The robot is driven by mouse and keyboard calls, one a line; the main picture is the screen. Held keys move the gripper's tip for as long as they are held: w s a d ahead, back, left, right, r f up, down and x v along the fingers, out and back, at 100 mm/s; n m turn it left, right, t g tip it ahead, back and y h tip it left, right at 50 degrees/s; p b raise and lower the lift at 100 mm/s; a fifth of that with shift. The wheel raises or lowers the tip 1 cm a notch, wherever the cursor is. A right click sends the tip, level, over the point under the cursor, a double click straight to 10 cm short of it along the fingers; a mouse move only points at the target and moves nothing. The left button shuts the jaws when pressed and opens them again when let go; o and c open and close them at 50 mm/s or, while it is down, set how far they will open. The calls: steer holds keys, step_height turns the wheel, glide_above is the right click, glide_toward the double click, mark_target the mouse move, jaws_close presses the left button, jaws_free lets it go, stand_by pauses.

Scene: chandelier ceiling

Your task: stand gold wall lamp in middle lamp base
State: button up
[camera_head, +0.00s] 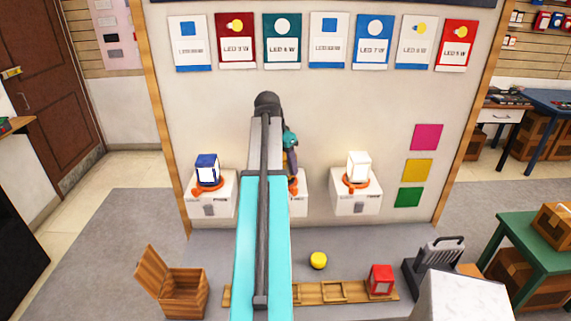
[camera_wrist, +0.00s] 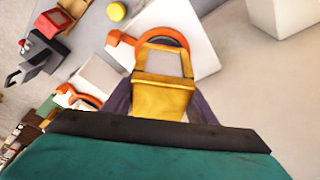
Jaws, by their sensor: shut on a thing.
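The gold wall lamp (camera_wrist: 163,95) is held between the dark purple fingers of my gripper (camera_wrist: 160,107) in the wrist view. The middle lamp base (camera_wrist: 203,52) is a white box with an orange ring (camera_wrist: 172,35), seen just beyond the lamp. The lamp overlaps part of the ring in that view; I cannot tell whether they touch. In the head view, my arm hides the lamp and much of the middle base (camera_head: 298,205). My gripper (camera_head: 291,165) shows only partly beside the arm, above that base.
A blue lamp (camera_head: 207,170) stands on the left base (camera_head: 222,203), and a white lamp (camera_head: 359,167) on the right base (camera_head: 357,205). Lamp cards line the wall panel.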

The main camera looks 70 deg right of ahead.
steer(key=shift+f, duration=0.55)
stand_by(0.6)
steer(key=o, duration=1.3)
steer(key=shift+r+b, duration=0.15)
steer(key=shift+b, duration=0.2)
steer(key=b+v, duration=0.4)
steer(key=v, duration=0.8)
steer(key=shift+b+v, duration=0.3)
steer(key=shift+v, duration=0.45)
